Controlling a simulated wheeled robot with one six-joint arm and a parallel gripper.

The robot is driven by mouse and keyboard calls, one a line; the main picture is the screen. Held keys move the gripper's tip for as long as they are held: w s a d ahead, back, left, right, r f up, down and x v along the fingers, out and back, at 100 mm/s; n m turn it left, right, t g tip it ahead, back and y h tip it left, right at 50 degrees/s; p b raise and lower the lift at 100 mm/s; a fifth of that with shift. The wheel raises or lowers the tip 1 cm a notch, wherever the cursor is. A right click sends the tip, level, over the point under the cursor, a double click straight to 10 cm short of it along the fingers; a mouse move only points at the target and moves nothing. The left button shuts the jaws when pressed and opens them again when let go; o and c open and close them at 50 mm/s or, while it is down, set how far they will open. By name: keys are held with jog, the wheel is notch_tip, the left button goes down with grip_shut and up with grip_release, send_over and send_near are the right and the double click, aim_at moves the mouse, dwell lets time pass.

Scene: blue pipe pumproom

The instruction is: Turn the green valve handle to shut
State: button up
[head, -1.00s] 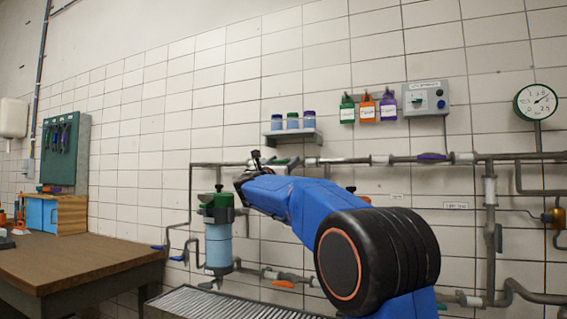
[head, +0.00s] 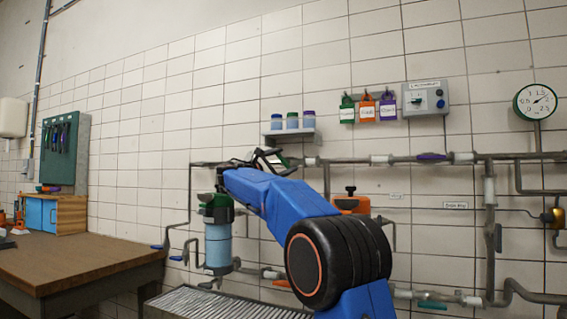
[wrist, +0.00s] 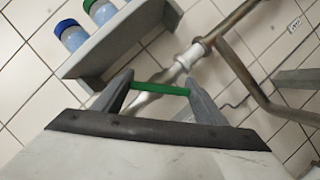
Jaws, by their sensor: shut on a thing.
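The green valve handle (wrist: 160,89) is a thin green bar at the pipe below the small shelf in the wrist view. My gripper (wrist: 159,84) has one grey finger at each end of the bar and is shut on it. The bar lies across the gap between the fingers. In the head view my gripper (head: 270,161) is at the upper pipe, below the shelf. The handle cannot be made out clearly there, behind my gripper and arm.
The shelf (head: 291,136) with several blue jars is just above my gripper. A purple handle (head: 433,156) is farther right on the upper pipe. A teal handle (head: 432,305) is on the lower pipe.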

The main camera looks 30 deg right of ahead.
jog(key=m+g, duration=0.1)
jog(key=m, duration=0.1)
jog(key=m+g, duration=0.1)
jog(key=m, duration=0.2)
jog(key=shift+f+y, duration=0.1)
jog(key=shift+y, duration=0.3)
jog(key=shift+f+m+g+y, duration=0.1)
jog(key=shift+m+g+y, duration=0.4)
jog(key=shift+m, duration=1.4)
jog(key=o, duration=1.1)
jog(key=shift+c, duration=0.2)
jog(key=v, duration=1.7)
jog(key=shift+s+a+r, duration=0.15)
jog(key=shift+s+r, duration=0.1)
jog(key=shift+s, duration=0.05)
jog(key=shift+t, duration=0.3)
